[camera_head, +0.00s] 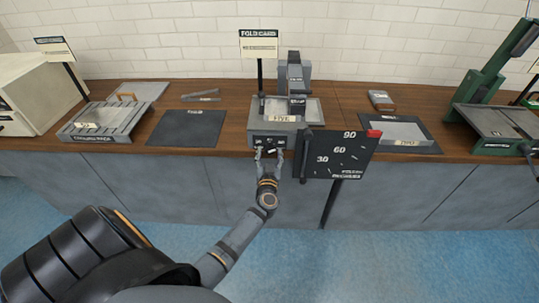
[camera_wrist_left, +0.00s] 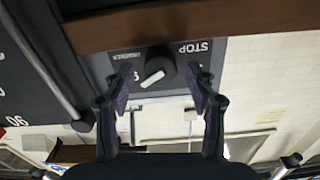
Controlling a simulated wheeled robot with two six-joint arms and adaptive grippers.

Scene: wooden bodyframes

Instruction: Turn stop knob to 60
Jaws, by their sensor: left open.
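The stop knob (camera_wrist_left: 160,58) is a round black knob with a white pointer bar, on the grey front panel of the machine. In the left wrist view the panel is upside down, with the word STOP beside the knob. The white bar slants toward the lower left there; the panel numbers are partly hidden. My left gripper (camera_wrist_left: 160,82) is open, with one finger on each side of the knob and visible gaps. In the head view the left gripper (camera_head: 269,156) is in front of the machine (camera_head: 262,128); the knob is too small to read. My right gripper is out of view.
A wooden counter (camera_head: 240,118) holds a rack (camera_head: 103,122), a dark mat (camera_head: 185,130) and a green machine (camera_head: 497,70).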

